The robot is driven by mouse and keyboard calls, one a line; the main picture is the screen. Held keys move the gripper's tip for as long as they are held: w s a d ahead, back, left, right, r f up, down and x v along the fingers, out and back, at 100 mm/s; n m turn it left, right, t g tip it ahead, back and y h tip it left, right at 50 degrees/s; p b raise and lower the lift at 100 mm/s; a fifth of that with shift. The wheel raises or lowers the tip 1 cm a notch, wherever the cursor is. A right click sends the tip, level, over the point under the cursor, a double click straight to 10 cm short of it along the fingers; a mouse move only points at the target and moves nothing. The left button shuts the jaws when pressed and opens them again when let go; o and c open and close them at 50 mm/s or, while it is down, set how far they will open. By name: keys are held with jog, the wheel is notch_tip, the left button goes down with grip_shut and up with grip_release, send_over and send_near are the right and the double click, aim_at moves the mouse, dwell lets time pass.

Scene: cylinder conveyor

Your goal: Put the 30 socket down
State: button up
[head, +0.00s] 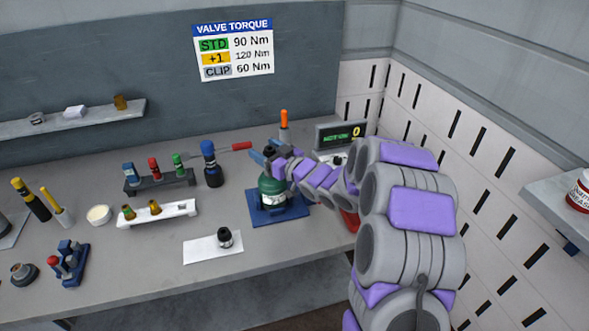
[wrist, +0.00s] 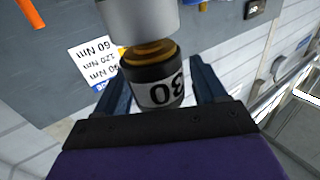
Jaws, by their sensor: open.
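The 30 socket (wrist: 160,95) is black with a white band that reads "30" upside down in the wrist view. It lies between the two blue fingers of my gripper (wrist: 160,82), with a gap visible on the right side. A brass ring and a grey round part (wrist: 140,18) adjoin its far end. The fingers are open. Whether either finger touches the socket is unclear.
The cylinder stands on a blue base (head: 290,214). A white mat (head: 200,250) with another black socket (head: 225,238) lies in front. A tool rack (head: 160,184), a white holder (head: 170,214) and a blue-capped bottle (head: 211,165) stand left. A display (head: 340,134) is behind right.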

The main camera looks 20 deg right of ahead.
jog(key=p+v, duration=0.4)
jog(key=v, duration=1.3)
jog(key=shift+d+f+p, duration=0.25)
jog(key=shift+f+p, duration=0.1)
jog(key=shift+f, duration=0.1)
